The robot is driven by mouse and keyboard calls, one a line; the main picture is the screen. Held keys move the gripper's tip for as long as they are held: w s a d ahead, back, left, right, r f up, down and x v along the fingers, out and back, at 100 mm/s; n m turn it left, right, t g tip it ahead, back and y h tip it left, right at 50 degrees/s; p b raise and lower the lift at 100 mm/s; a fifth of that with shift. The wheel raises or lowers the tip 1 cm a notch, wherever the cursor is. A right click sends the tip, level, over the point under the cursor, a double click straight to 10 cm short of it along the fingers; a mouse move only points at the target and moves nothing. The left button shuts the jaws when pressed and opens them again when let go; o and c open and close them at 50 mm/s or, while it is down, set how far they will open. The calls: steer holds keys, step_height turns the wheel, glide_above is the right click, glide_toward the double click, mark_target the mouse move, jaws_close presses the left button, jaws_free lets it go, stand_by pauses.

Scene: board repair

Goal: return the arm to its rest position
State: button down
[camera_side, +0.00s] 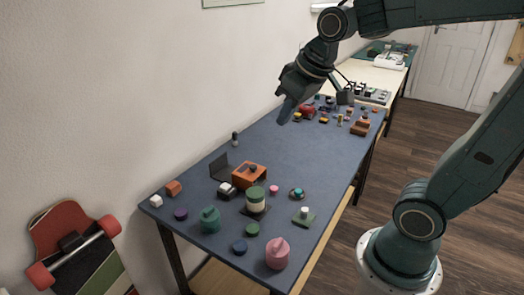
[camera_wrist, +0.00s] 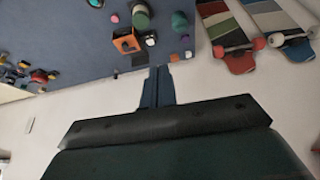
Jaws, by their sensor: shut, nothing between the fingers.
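My gripper (camera_side: 287,109) hangs above the far half of the blue table (camera_side: 290,150) in the side view, clear of everything on it. Its fingers point down and to the left. In the wrist view my gripper (camera_wrist: 158,72) shows as two dark blue fingers pressed together with nothing between them. My upper arm reaches in from the top right, and my base stands at the lower right beside the table.
An orange box (camera_side: 249,176), a green and cream jar (camera_side: 256,200), a teal pot (camera_side: 210,220) and a pink pot (camera_side: 277,253) stand at the near end. Several small parts and a brown block (camera_side: 360,127) lie at the far end. The table's middle is clear.

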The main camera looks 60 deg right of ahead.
steer(key=s+a+f, duration=0.1)
steer(key=s+a, duration=0.2)
steer(key=s, duration=0.8)
steer(key=shift+s+f, duration=0.15)
steer(key=shift+s, duration=0.15)
